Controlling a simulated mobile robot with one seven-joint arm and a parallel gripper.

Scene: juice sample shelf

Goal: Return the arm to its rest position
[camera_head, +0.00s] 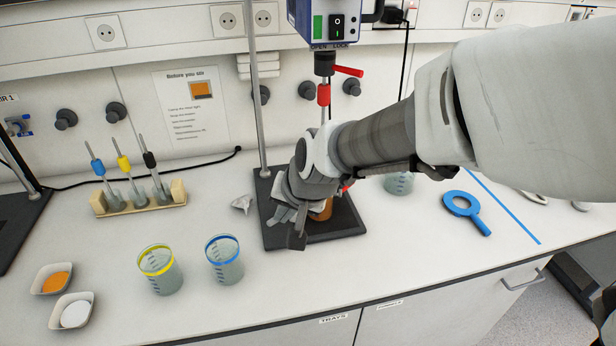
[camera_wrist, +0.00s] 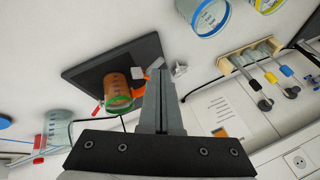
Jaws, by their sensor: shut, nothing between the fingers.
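My gripper (camera_head: 296,240) is in front of the stirrer stand, above its black base plate (camera_head: 337,225). My arm reaches in from the right. In the wrist view the fingers of my gripper (camera_wrist: 158,75) are together with nothing between them. A beaker of orange-brown liquid (camera_head: 322,212) stands on the base plate, mostly hidden behind my gripper. It shows a green rim in the wrist view (camera_wrist: 117,90), beside the fingers and apart from them.
A yellow-rimmed beaker (camera_head: 160,270) and a blue-rimmed beaker (camera_head: 224,260) stand left of the stand. A rack of stirrers (camera_head: 138,206) is behind them. Two small dishes (camera_head: 52,280) are at far left. A blue magnifier (camera_head: 465,207) lies right. The front counter is mostly clear.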

